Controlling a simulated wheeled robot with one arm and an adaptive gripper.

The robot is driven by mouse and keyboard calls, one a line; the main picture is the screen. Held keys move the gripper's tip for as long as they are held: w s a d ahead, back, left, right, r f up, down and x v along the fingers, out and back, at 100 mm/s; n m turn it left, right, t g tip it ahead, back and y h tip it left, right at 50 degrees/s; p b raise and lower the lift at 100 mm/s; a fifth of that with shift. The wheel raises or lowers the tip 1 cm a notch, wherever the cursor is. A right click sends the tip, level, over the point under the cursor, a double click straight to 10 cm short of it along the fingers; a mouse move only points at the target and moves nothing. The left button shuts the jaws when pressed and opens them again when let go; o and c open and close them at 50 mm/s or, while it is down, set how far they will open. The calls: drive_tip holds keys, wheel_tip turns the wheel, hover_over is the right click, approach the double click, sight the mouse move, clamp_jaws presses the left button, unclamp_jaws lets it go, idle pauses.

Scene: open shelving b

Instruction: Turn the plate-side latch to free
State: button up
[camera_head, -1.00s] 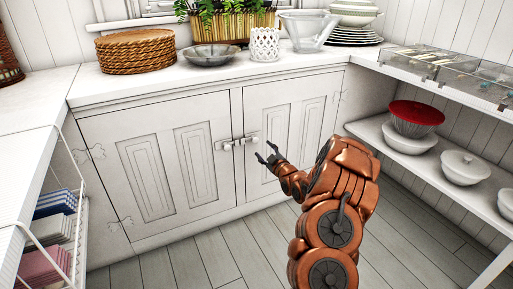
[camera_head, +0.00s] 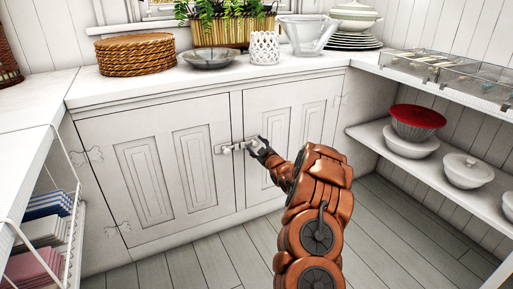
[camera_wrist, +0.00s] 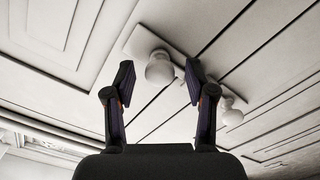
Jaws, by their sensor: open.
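A white latch (camera_head: 238,145) with a knob on each side spans the seam between two white cabinet doors, with the stacked plates (camera_head: 350,40) on the counter to its right. In the wrist view one knob (camera_wrist: 160,68) sits on a flat backing plate (camera_wrist: 143,40), and the second knob (camera_wrist: 232,116) is lower right. My gripper (camera_head: 256,148) is at the latch's right end and hides part of it. In the wrist view my gripper (camera_wrist: 158,78) is open, its fingers to either side of the first knob. I cannot tell whether they touch it.
The left door (camera_head: 155,175) and right door (camera_head: 285,130) look closed. The counter above holds woven mats (camera_head: 136,55), a metal bowl (camera_head: 210,57) and a white lattice holder (camera_head: 264,47). Shelves with bowls (camera_head: 410,143) stand right, a wire rack (camera_head: 72,215) left. The floor in front is clear.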

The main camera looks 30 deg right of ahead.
drive_tip(key=shift+c, duration=0.4)
clamp_jaws()
